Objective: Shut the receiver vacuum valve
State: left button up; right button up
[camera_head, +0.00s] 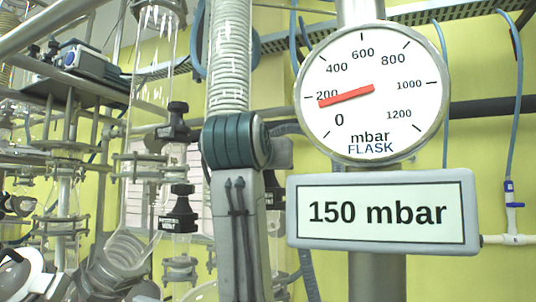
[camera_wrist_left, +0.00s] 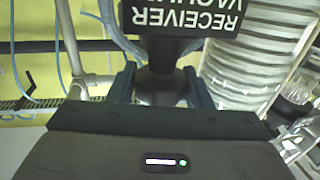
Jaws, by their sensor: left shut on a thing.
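In the left wrist view a black valve handle (camera_wrist_left: 160,88) stands between the two dark blue fingers of my left gripper (camera_wrist_left: 161,76). The gripper is shut on it, one finger on each side. Above the handle is a black label (camera_wrist_left: 185,17) with upside-down white text, "RECEIVER" and a cut-off "VACU". This marks the receiver vacuum valve. In the head view I cannot make out the left gripper or this held valve clearly; a grey arm link with a dark teal joint blocks part of the glassware. My right gripper is not in view.
A round gauge (camera_head: 371,122) marked FLASK and a display (camera_head: 381,212) reading 150 mbar stand at the right. Other black valves (camera_head: 178,121) (camera_head: 181,208) sit on glassware at the left. A ribbed glass column (camera_wrist_left: 258,55) is close beside the gripper.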

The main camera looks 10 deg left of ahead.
pick_arm(q)
jog(key=m+h+p, duration=0.1)
jog(key=m+h, duration=0.1)
jog(key=h, duration=0.1)
jog(key=m+g+h+p, duration=0.1)
jog(key=m+h+p, duration=0.1)
jog(key=h, duration=0.2)
jog(key=shift+a+r+m, duration=0.1)
jog(key=shift+a+m, duration=0.05)
jog(key=shift+m, duration=0.15)
jog(key=shift+m+g+h, duration=0.6)
jog(key=shift+h, duration=0.3)
jog(key=o, duration=0.8)
jog(key=shift+c, duration=0.2)
